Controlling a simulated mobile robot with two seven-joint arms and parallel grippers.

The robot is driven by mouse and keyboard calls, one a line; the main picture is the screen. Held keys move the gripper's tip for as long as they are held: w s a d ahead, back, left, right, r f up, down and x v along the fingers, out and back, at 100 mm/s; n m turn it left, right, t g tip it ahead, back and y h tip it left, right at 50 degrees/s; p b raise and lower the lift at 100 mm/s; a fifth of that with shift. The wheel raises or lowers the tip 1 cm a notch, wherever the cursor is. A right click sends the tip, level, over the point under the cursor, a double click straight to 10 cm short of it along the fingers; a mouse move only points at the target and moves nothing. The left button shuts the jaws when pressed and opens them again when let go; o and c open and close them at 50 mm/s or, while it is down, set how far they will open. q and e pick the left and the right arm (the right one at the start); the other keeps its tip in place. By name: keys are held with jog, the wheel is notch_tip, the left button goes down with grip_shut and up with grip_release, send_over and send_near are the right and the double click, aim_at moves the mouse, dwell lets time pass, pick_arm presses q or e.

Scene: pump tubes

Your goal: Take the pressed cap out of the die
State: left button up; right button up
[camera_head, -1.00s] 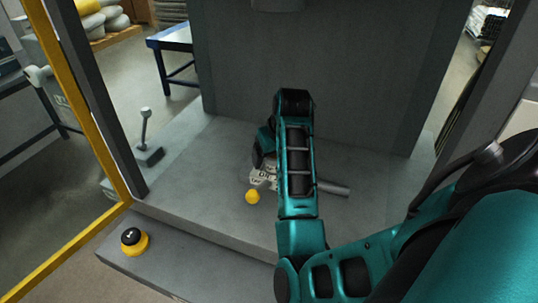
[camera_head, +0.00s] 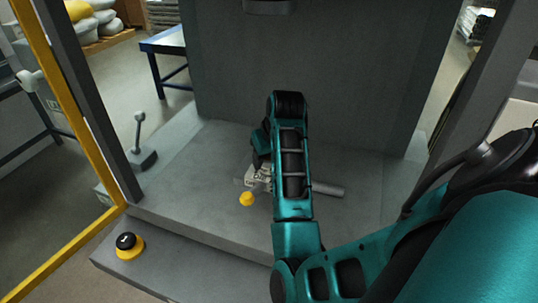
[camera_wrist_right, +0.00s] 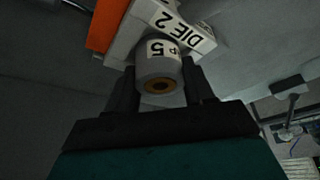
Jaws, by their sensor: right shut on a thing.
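My right gripper (camera_wrist_right: 160,85) is shut on a pale grey cylindrical cap (camera_wrist_right: 158,68) in the wrist view. The cap has a label ending in "p 5", and a brown ring with a dark centre on its near end. Right behind it is the light grey die (camera_wrist_right: 123,32) with a white "DIE 2" label; I cannot tell whether cap and die still touch. In the head view the die (camera_head: 258,178) is partly hidden behind my right arm, which also hides the cap and fingertips. My left gripper is not in view.
The press bed (camera_head: 180,190) is bare at left. A lever (camera_head: 140,135) and a black-and-yellow button (camera_head: 128,244) stand left. A ram (camera_head: 270,6) hangs above.

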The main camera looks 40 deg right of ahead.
jog(key=shift+r, duration=0.1)
notch_tip(320, 180, up, 9)
jog(key=shift+w+f, duration=0.1)
jog(key=shift+w, duration=0.05)
jog(key=shift+r, duration=0.5)
